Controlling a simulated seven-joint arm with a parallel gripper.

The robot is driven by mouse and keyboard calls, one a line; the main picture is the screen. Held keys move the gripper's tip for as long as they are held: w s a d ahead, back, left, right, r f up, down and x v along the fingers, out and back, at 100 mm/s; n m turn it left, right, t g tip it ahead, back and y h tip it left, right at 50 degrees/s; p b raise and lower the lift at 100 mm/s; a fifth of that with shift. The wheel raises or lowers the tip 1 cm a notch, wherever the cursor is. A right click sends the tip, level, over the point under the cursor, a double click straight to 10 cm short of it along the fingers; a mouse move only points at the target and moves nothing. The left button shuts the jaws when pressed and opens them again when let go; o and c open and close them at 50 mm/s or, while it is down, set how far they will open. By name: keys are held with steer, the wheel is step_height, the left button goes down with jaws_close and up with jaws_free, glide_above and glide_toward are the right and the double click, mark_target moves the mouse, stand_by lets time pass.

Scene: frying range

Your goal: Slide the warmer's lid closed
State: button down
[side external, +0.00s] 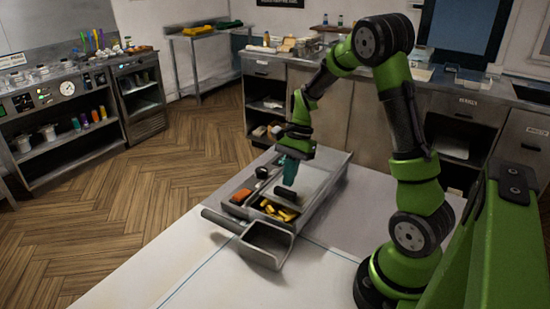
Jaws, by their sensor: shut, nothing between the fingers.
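The warmer (327,203) is a long grey metal box on the white table. A flat grey lid panel (316,178) covers its far right part, and the near left part is open. Yellow pieces (278,210) and an orange item (240,196) show in the open compartments. A dark bar, seemingly the lid's handle (284,194), sits at the panel's near edge. My gripper (289,183) is teal, points down and is shut and empty. Its tips are just above or beside the dark bar; I cannot tell whether they touch it.
A grey open-topped scoop or bin (265,247) with a handle stands at the warmer's near end. Small dark items (262,172) lie along its left side. The white table (150,270) is clear at the front left. Counters and shelves stand well behind.

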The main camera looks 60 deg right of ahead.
steer(key=a, duration=0.6)
stand_by(0.3)
steer(key=d, duration=0.4)
steer(key=shift+d, duration=0.3)
steer(key=v, duration=1)
steer(key=n+t+h, duration=0.3)
steer(key=n, duration=0.6)
glide_toward(277, 188)
steer(key=s+a+r, duration=0.3)
steer(key=a+r, duration=0.2)
steer(key=s+a+r+n+t, duration=0.3)
steer(key=s+a+n+t, duration=0.1)
steer(key=a, duration=0.4)
steer(key=shift+s+a+r+n+y, duration=0.3)
steer(key=shift+s+r+n, duration=0.15)
steer(key=shift+s, duration=0.3)
